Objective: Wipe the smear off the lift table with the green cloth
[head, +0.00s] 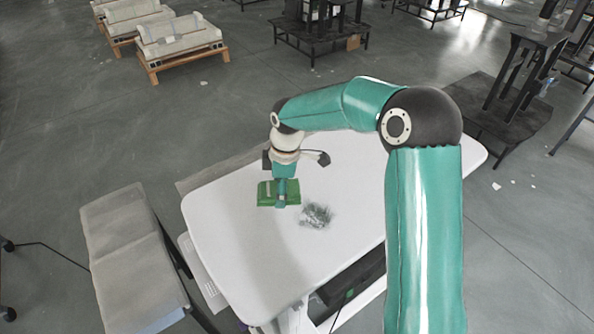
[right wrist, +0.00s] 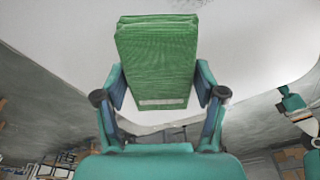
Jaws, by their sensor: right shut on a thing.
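The white lift table (head: 245,240) stands in the middle of the head view. A grey, speckled smear (head: 317,215) lies on its top. My right gripper (head: 280,193) is shut on the folded green cloth (head: 265,195), just left of the smear and slightly farther back. I cannot tell whether the cloth touches the table. In the right wrist view the green cloth (right wrist: 157,55) sits between both fingers, and the smear's edge shows at the top (right wrist: 205,2). What looks like my left gripper (right wrist: 286,91) is small at that view's right edge; its fingers are unclear.
A grey padded bench (head: 130,260) stands close to the table's left side. Wooden pallets with pale loads (head: 178,42) are at the back left. Dark metal stands (head: 505,95) are at the right. The table's left and front areas are clear.

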